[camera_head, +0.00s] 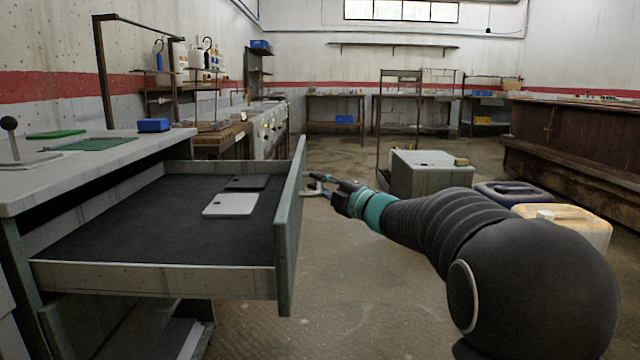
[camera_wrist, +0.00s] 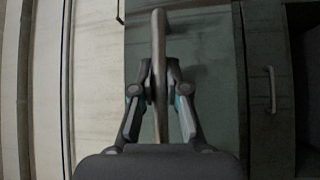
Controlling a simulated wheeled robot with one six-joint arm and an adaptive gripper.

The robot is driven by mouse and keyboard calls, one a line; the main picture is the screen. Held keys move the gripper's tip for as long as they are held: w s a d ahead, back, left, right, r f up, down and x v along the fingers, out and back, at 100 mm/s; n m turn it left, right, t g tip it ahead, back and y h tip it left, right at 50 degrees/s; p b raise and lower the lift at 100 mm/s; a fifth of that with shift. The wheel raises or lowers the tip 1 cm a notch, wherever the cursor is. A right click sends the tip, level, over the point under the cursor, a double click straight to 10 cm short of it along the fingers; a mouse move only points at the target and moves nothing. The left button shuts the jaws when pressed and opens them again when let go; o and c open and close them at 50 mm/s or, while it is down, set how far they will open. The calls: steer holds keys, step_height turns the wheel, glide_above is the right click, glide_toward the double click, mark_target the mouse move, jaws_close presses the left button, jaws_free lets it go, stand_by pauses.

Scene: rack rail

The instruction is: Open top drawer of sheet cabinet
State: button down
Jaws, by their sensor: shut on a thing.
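The top drawer (camera_head: 155,278) of the sheet cabinet (camera_head: 60,188) is pulled far out, showing its dark lined inside. A white flat piece (camera_head: 231,205) and a dark flat piece (camera_head: 247,183) lie in it. My gripper (camera_head: 318,186) is at the outer side of the drawer front (camera_head: 290,235), shut on the drawer's handle. In the wrist view the handle (camera_wrist: 159,50) is a bar running between the two fingers of my gripper (camera_wrist: 159,82). In the head view the handle is small and partly hidden by the fingers.
A grey box cabinet (camera_head: 430,178) stands on the floor beyond my arm. Jerrycans (camera_head: 575,222) stand to the right. The cabinet top holds a blue box (camera_head: 153,125) and green sheets (camera_head: 95,144). Floor between drawer and arm is clear.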

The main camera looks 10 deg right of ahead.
steer(key=c, duration=1.2)
jaws_free()
steer(key=shift+d, duration=0.1)
steer(key=v, duration=1.2)
